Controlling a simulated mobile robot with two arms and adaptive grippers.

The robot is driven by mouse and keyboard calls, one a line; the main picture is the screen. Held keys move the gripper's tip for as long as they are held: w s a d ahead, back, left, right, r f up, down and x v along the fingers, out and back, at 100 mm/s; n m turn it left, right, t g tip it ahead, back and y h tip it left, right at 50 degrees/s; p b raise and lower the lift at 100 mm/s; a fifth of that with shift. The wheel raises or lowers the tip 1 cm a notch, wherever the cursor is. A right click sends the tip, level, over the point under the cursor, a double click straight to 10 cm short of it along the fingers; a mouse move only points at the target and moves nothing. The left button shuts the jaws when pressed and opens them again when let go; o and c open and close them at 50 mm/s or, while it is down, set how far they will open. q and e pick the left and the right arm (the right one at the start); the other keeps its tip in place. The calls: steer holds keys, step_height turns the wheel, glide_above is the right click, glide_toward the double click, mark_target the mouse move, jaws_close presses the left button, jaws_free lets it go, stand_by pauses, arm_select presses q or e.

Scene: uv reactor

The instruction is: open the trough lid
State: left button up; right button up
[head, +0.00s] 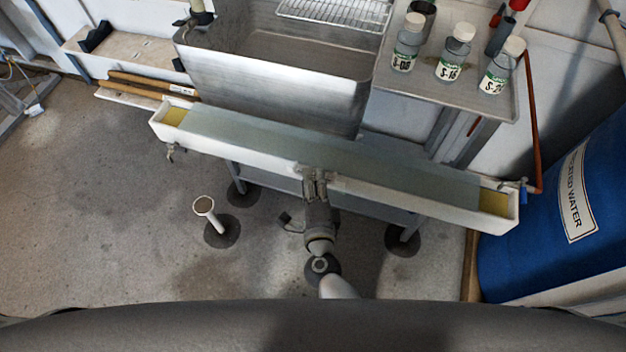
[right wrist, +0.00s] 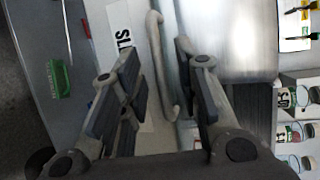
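The long white trough (head: 420,203) runs across the head view in front of the steel sink. A flat grey-green translucent lid (head: 400,172) covers most of it, and yellow shows at both open ends. My right gripper (head: 314,176) is at the middle of the trough's front edge. In the right wrist view its two fingers (right wrist: 157,75) stand apart, with a grey bar handle (right wrist: 160,62) lying in the gap between them. I see no clear contact between the fingers and the handle. My left gripper is not in view.
A steel sink (head: 270,75) stands behind the trough. Several white-capped bottles (head: 451,65) stand on the shelf at right. A blue water container (head: 540,235) stands by the trough's right end. A short floor pipe (head: 207,208) stands at left; the floor around it is mostly clear.

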steer(key=shift+w, duration=0.15)
steer(key=shift+c, duration=0.2)
jaws_close()
